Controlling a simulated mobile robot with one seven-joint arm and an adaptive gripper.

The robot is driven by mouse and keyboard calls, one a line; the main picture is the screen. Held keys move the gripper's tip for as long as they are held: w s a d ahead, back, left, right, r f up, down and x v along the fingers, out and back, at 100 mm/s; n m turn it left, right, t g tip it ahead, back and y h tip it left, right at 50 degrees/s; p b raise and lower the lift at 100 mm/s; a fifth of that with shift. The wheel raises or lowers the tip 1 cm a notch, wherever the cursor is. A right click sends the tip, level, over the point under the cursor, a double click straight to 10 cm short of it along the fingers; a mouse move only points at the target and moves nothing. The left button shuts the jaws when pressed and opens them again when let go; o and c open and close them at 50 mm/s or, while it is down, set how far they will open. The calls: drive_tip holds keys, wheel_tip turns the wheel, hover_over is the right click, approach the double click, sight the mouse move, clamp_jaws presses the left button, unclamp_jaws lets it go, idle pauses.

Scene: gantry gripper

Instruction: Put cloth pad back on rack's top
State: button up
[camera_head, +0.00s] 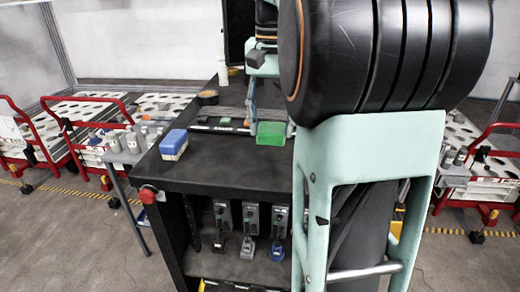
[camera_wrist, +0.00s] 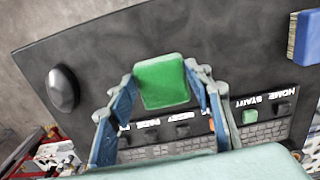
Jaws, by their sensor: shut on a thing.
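A green pad (camera_head: 271,134), likely the cloth pad, shows near the back right of the black rack top (camera_head: 225,172). My gripper (camera_head: 270,129) is shut on it, with one blue finger at each side. In the wrist view the green pad (camera_wrist: 163,81) sits between the fingertips of my gripper (camera_wrist: 161,83). It is over or on the dark top; I cannot tell whether it touches. My arm hides part of the rack's right side.
A blue block with a pale base (camera_head: 173,144) lies on the top's left part. A red button (camera_head: 147,195) is at the left front corner. A labelled key panel (camera_wrist: 190,135) shows below the pad in the wrist view. The front middle top is clear.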

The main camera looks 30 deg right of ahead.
sight(260, 144)
drive_tip(key=shift+w+a+f, duration=0.25)
drive_tip(key=shift+a+f, duration=0.65)
drive_tip(key=shift+f, duration=0.2)
drive_tip(key=shift+w+a+f, duration=0.1)
drive_tip(key=shift+a+f, duration=0.05)
drive_tip(key=shift+f, duration=0.8)
drive_tip(key=shift+a+f, duration=0.15)
drive_tip(key=shift+f, duration=0.8)
drive_tip(key=shift+f+b, duration=0.15)
drive_tip(key=shift+b, duration=0.15)
drive_tip(key=o, duration=1)
wheel_tip(260, 144, up, 12)
drive_tip(key=shift+r+p, duration=0.2)
drive_tip(key=shift+p, duration=0.7)
